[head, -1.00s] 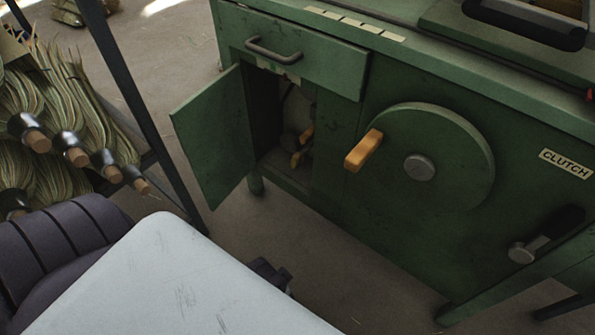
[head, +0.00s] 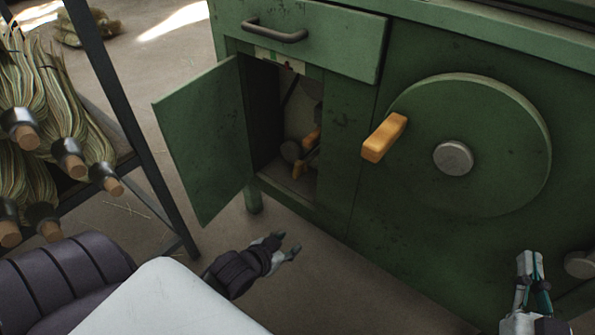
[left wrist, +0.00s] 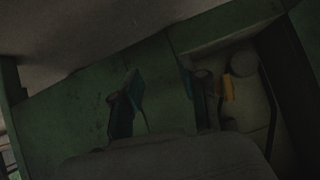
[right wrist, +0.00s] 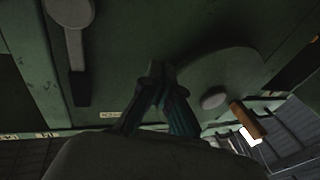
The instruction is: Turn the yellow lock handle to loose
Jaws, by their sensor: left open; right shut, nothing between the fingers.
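A yellow-orange handle (head: 305,160) shows inside the open compartment of the green cabinet, partly in shadow and too small to tell its setting. It also shows as a yellow piece (left wrist: 228,89) in the left wrist view, just right of the fingers. My left gripper (head: 289,247) is open and empty, low in front of the compartment; its fingers spread in the left wrist view (left wrist: 165,100). My right gripper (head: 532,268) is shut and empty in front of the cabinet's lower right; its tips meet in the right wrist view (right wrist: 160,76).
A green wheel (head: 500,150) with an orange crank grip (head: 384,138) stands out from the cabinet front. The cabinet door (head: 205,140) hangs open at the left, under a drawer (head: 300,38). A rack of brooms (head: 70,150) stands at far left. Floor is clear between.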

